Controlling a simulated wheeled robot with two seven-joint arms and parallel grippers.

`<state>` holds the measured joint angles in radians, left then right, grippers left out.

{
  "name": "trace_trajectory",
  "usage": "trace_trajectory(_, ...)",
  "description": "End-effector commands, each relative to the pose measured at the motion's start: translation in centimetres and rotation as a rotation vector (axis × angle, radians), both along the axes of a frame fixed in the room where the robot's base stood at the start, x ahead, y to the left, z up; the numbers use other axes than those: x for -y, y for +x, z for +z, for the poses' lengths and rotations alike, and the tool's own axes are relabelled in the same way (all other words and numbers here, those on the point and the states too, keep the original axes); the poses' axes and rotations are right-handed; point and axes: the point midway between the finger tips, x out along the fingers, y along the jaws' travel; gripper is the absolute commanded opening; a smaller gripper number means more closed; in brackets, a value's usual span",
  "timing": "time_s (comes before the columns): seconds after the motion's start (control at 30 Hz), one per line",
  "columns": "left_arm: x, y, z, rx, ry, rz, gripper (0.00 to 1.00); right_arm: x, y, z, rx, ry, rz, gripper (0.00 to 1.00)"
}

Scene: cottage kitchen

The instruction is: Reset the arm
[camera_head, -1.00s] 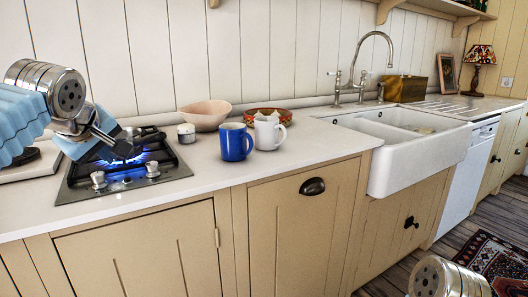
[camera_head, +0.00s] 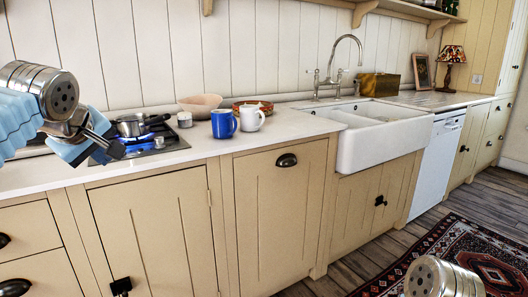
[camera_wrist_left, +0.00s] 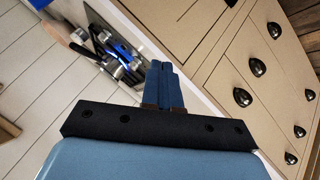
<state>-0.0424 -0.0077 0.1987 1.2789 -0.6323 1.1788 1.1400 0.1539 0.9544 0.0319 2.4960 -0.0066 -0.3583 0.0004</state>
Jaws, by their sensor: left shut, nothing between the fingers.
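My left arm comes in from the left in the head view. Its blue gripper (camera_head: 116,149) has its dark fingers together and empty. It hangs in front of the stove (camera_head: 160,142) and hides part of it. In the left wrist view the two blue fingers (camera_wrist_left: 163,70) are pressed together with nothing between them. A metal end of my right arm shows at the bottom right of the head view; its gripper is out of frame.
A pan (camera_head: 138,124) stands on the stove near a blue flame. A blue mug (camera_head: 223,124), a white mug (camera_head: 250,119) and a bowl (camera_head: 199,104) stand on the counter (camera_head: 285,126). The sink (camera_head: 378,147) is to the right. Floor is open before the cabinets.

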Motion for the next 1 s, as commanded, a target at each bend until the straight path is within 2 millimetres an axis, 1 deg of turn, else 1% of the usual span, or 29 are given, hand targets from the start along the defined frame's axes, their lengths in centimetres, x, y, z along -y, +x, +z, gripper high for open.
trace_trajectory(0.17,0.9,1.4,-2.0,-0.025,0.011,-0.043,0.0,0.0,0.0,0.0,0.001,0.0,0.0,0.43)
trace_trajectory(0.37,2.2,3.2,-5.0,-0.057,0.026,-0.108,0.0,0.0,0.0,0.0,0.0,0.0,0.0,0.43)
trace_trajectory(0.47,3.2,4.3,-7.3,-0.082,0.033,-0.155,0.0,0.0,0.0,0.0,0.0,0.0,0.0,0.43)
trace_trajectory(0.57,4.4,5.6,-10.2,-0.11,0.041,-0.212,0.0,0.0,0.0,0.0,0.0,0.0,0.0,0.43)
trace_trajectory(0.67,5.9,6.9,-14.0,-0.145,0.045,-0.281,0.0,0.0,0.0,0.0,0.0,0.0,0.0,0.43)
trace_trajectory(0.77,7.7,8.0,-18.9,-0.188,0.044,-0.366,0.0,0.0,0.0,0.0,0.0,0.0,0.0,0.43)
trace_trajectory(0.8,8.6,8.3,-21.3,-0.207,0.041,-0.406,0.0,0.0,0.0,0.0,0.0,0.0,0.0,0.43)
trace_trajectory(0.87,10.2,8.5,-25.5,-0.24,0.032,-0.47,0.0,0.0,0.0,0.0,0.0,0.0,0.0,0.43)
trace_trajectory(0.9,11.3,8.4,-28.7,-0.264,0.024,-0.519,0.0,0.0,0.0,0.0,0.0,0.0,0.0,0.43)
trace_trajectory(0.93,12.2,8.2,-31.3,-0.282,0.015,-0.555,0.0,0.0,0.0,0.0,0.0,0.0,0.0,0.43)
trace_trajectory(0.97,13.0,7.8,-33.8,-0.3,0.006,-0.59,0.0,0.0,0.0,0.0,0.0,0.0,0.0,0.43)
trace_trajectory(1.0,14.1,7.0,-37.1,-0.321,-0.008,-0.634,0.0,0.0,0.0,0.0,0.0,0.0,0.0,0.43)
